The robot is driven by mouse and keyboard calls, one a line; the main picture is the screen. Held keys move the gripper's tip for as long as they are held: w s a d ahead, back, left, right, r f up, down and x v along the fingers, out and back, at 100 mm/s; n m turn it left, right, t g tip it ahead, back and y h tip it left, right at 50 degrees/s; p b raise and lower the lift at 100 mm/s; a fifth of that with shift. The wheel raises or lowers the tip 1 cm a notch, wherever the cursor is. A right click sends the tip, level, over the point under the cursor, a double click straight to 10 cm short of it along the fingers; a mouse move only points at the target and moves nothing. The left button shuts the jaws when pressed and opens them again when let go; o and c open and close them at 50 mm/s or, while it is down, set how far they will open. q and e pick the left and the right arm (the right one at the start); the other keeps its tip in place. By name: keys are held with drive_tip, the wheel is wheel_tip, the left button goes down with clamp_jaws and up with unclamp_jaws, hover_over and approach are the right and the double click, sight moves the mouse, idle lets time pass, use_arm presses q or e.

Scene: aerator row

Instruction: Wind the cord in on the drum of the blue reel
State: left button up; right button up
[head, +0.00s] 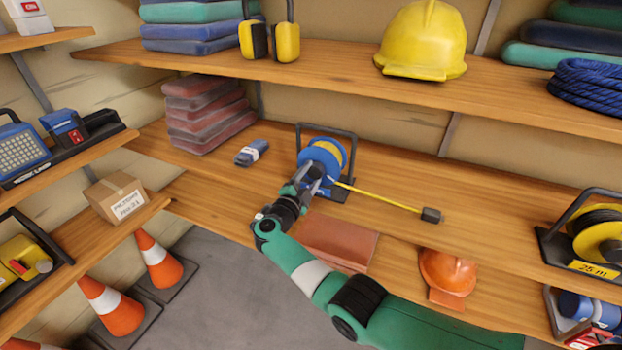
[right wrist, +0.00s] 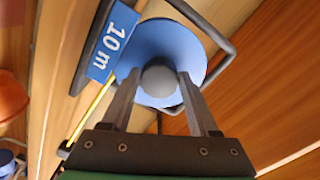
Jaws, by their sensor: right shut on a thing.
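The blue reel (head: 321,153) stands on the middle shelf in a dark frame, with yellow cord on its drum. It also shows in the right wrist view (right wrist: 185,45), with a "10 m" label plate. The yellow cord (head: 382,199) runs out to the right along the shelf to a dark end block (head: 432,215). My right gripper (head: 312,176) is at the reel's front. In the right wrist view its fingers are shut on a round grey knob (right wrist: 159,78) on the reel's blue face. My arm hides part of the reel. My left gripper is not in view.
A black-and-yellow reel (head: 602,245) stands at the far right. An upper shelf (head: 330,75) with a yellow helmet (head: 424,42) overhangs. Shelf right of the cord's end is clear.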

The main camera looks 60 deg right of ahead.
drive_tip(key=m+b, duration=0.1)
drive_tip(key=m, duration=0.3)
drive_tip(key=shift+m, duration=0.3)
drive_tip(key=m+b, duration=0.1)
drive_tip(key=m, duration=0.2)
drive_tip(key=shift+m, duration=0.3)
drive_tip(key=m, duration=0.4)
drive_tip(key=shift+r+b, duration=0.2)
drive_tip(key=shift+b, duration=0.1)
drive_tip(key=shift+m, duration=2.2)
drive_tip(key=shift+r, duration=0.1)
drive_tip(key=o, duration=1.4)
